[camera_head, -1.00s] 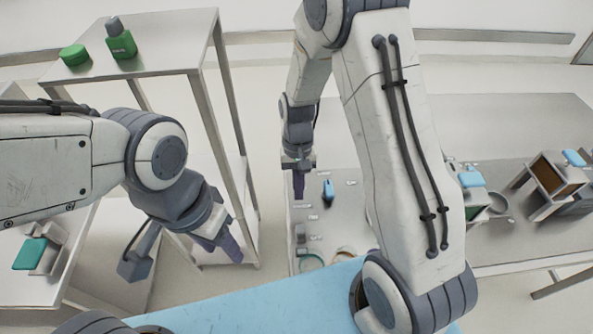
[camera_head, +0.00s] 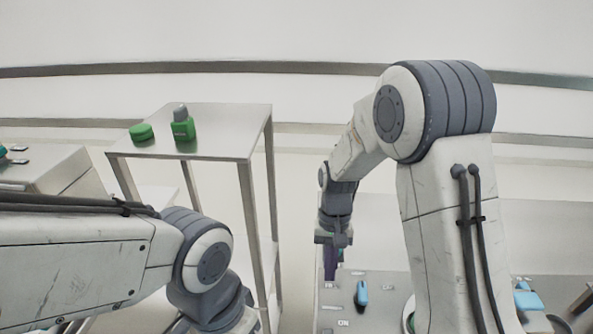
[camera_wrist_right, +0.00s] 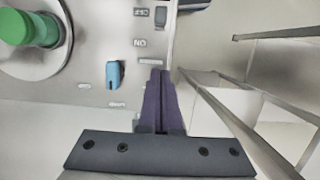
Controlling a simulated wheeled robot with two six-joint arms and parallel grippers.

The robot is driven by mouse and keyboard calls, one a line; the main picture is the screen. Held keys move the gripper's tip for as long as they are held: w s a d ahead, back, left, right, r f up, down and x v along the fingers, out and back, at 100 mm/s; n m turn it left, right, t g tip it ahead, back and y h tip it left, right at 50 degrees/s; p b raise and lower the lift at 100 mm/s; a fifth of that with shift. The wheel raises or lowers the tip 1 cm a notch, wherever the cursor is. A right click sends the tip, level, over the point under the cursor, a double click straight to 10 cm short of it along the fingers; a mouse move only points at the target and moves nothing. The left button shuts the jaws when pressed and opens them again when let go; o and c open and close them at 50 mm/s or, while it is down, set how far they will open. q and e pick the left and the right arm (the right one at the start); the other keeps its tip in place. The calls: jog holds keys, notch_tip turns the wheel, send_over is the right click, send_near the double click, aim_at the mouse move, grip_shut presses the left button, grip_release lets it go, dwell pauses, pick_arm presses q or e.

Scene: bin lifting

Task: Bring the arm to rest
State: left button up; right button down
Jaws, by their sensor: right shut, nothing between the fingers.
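My right arm rises at the right of the head view and bends down, with my right gripper (camera_head: 331,262) pointing down at the left edge of a grey panel. In the right wrist view its purple fingers (camera_wrist_right: 159,98) are shut together with nothing between them. A blue switch (camera_wrist_right: 115,74) on the panel is beside the fingertips, apart from them; it also shows in the head view (camera_head: 361,293). My left arm comes in from the left; its gripper is below the frame's edge.
A green knob (camera_wrist_right: 28,28) is on the panel. A grey cabinet (camera_head: 50,166) is at the far left.

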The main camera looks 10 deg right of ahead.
jog(key=s+a+r+n+t, duration=0.1)
jog(key=s+a+r+n, duration=0.1)
jog(key=s, duration=0.4)
jog(key=s+a+r+n+t, duration=0.1)
jog(key=s+a+r+n, duration=0.2)
jog(key=s, duration=0.4)
jog(key=s+a+r+n, duration=0.3)
jog(key=s+r+n, duration=0.1)
jog(key=s+r, duration=0.1)
jog(key=shift+s+a+r+n+t, duration=0.3)
jog(key=shift+s+r+t, duration=0.1)
jog(key=shift+s, duration=0.45)
jog(key=shift+d, duration=0.1)
